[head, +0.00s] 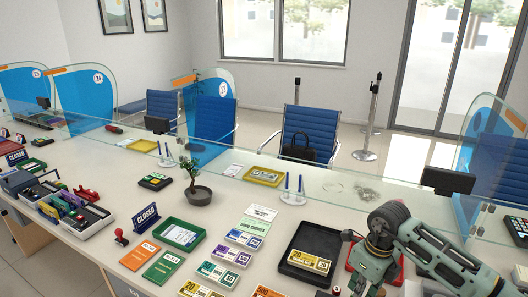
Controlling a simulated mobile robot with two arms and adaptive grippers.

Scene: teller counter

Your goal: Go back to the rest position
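My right arm (430,255) comes in from the lower right and bends over the counter. Its grey-green wrist (378,262) points down beside the black tray, at the lower edge of the picture. The fingertips are not clearly visible, so I cannot tell whether this gripper is open or shut or holds anything. My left arm and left gripper are not in view.
A black tray (292,276) with a yellow note bundle (309,262) lies left of my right wrist. A red tray (352,256) is partly hidden behind it. Several note bundles, a potted bonsai (198,195) and a glass screen (300,178) are on the counter (262,262).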

